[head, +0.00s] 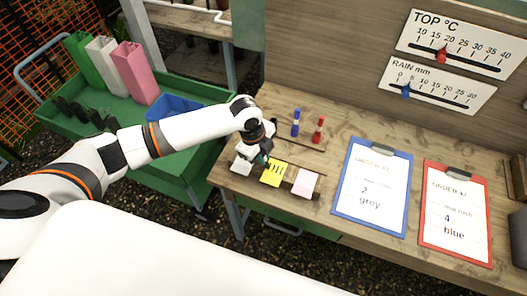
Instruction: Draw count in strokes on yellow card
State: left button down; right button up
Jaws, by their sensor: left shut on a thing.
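The yellow card (267,180) lies on the wooden bench between a white card (240,168) and a pink card (306,184). A few short dark strokes show on its upper part; their exact number is too small to tell. My left gripper (262,159) is over the bench at the upper left of the yellow card. It is shut on what looks like a dark pen, mostly hidden by the gripper; I cannot tell whether the tip touches the card. A blue marker (295,123) and a red marker (318,130) stand upright behind the cards. My right gripper is out of view.
A blue clipboard (341,205) reads "2 grey" and a red clipboard (427,229) reads "4 blue". TOP (470,37) and RAIN (440,85) scales hang on the wall. A green cart (172,135) at left carries green, white and pink tubes and a blue bin.

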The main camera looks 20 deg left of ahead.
pick_arm(q)
jog(key=shift+s, duration=0.2)
jog(key=shift+p, duration=0.35)
dwell(0.4)
jog(key=shift+r, duration=0.1)
jog(key=shift+d+p+v, duration=0.15)
jog(key=shift+p+v, duration=0.5)
jog(key=shift+v, duration=0.05)
jog(key=shift+d+p+v, duration=0.1)
jog(key=shift+p+v, duration=0.55)
jog(key=shift+v, duration=0.05)
jog(key=shift+w+r, duration=0.1)
jog(key=shift+w, duration=0.1)
